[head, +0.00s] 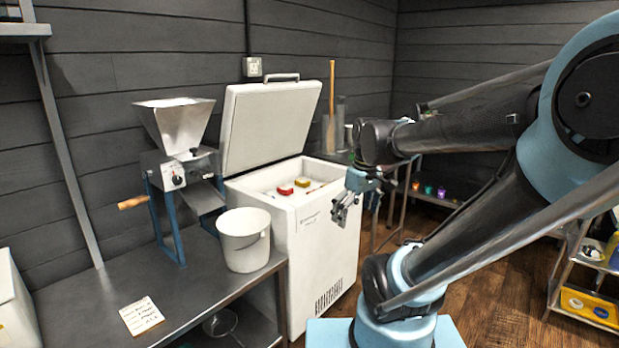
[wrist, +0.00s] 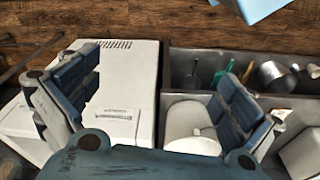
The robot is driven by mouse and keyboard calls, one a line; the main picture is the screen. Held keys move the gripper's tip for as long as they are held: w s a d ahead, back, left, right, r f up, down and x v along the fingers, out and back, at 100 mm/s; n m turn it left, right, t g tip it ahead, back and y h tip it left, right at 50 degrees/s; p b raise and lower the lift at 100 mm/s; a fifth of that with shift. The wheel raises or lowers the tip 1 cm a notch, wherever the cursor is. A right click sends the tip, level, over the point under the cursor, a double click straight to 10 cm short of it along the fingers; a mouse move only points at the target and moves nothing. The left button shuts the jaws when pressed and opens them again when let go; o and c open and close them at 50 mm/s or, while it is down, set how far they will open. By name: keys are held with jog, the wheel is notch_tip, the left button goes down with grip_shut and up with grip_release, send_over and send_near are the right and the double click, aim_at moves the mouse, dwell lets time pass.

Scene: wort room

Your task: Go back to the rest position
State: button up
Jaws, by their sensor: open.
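My gripper (head: 343,208) is in front of the right side of the white chest freezer (head: 335,255) in the head view. In the wrist view my gripper (wrist: 160,98) has its two fingers spread wide apart, with nothing between them but the freezer front (wrist: 118,92) and a white bucket (wrist: 190,120) farther off. My arm reaches in from the right of the head view, bent at the elbow.
The freezer lid (head: 270,122) stands open, with a red item (head: 285,189) and a yellow item (head: 302,182) inside. A steel table (head: 85,310) at left bears a grain mill (head: 175,150) and the bucket (head: 244,245). Shelves (head: 585,285) stand at right. Wooden floor shows between.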

jog(key=s+d+f+m+t+h, duration=0.1)
jog(key=s+d+f+m, duration=0.5)
jog(key=s+f+m, duration=0.1)
jog(key=shift+s+f, duration=0.4)
jog(key=shift+f, duration=0.1)
jog(key=shift+w+f, duration=0.2)
jog(key=shift+w, duration=0.25)
dwell(0.8)
